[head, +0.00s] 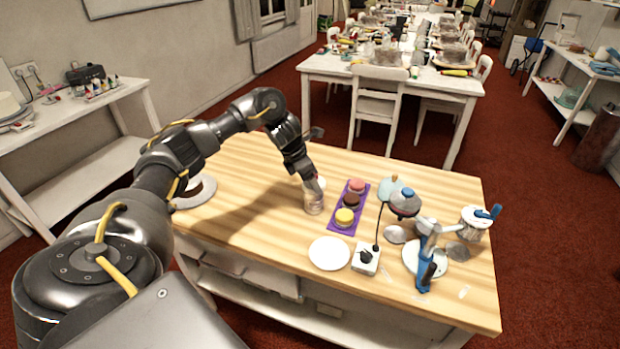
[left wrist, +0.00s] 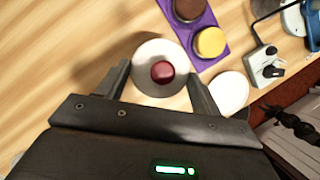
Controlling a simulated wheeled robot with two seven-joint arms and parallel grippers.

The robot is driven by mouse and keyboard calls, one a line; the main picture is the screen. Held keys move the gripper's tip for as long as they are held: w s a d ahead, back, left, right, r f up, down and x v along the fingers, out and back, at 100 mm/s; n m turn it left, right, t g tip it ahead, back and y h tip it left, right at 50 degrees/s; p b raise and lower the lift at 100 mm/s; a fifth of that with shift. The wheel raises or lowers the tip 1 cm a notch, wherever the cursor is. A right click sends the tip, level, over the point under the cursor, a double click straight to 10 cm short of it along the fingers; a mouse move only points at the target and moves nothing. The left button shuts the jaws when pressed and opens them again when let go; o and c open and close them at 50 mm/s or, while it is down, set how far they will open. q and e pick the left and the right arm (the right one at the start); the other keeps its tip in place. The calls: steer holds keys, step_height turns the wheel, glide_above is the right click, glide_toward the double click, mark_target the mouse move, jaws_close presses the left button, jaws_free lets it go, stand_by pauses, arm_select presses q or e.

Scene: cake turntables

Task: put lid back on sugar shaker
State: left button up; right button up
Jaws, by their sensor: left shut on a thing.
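My left gripper (head: 312,184) points down at the left-middle of the wooden table, at a small glass shaker (head: 313,205) that stands upright. In the left wrist view, the gripper (left wrist: 159,90) has its fingers on either side of a pale round piece (left wrist: 147,53) with a dark red knob (left wrist: 162,72). I take this piece for the lid, and the gripper is shut on it. Whether the lid touches the shaker's rim cannot be told, as the fingers hide the contact. My right gripper is not in view.
A purple tray (head: 359,195) with several small cakes lies just right of the shaker. A white plate (head: 329,254) and a white power block (head: 366,258) with a cable are nearer the front. Utensils crowd the right side.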

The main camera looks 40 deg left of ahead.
arm_select(q)
steer(key=shift+f, duration=0.45)
stand_by(1.1)
steer(key=o, duration=1.2)
steer(key=shift+o, duration=0.2)
steer(key=shift+r, duration=0.2)
steer(key=shift+r+p, duration=2.7)
steer(key=shift+r, duration=0.65)
jaws_close()
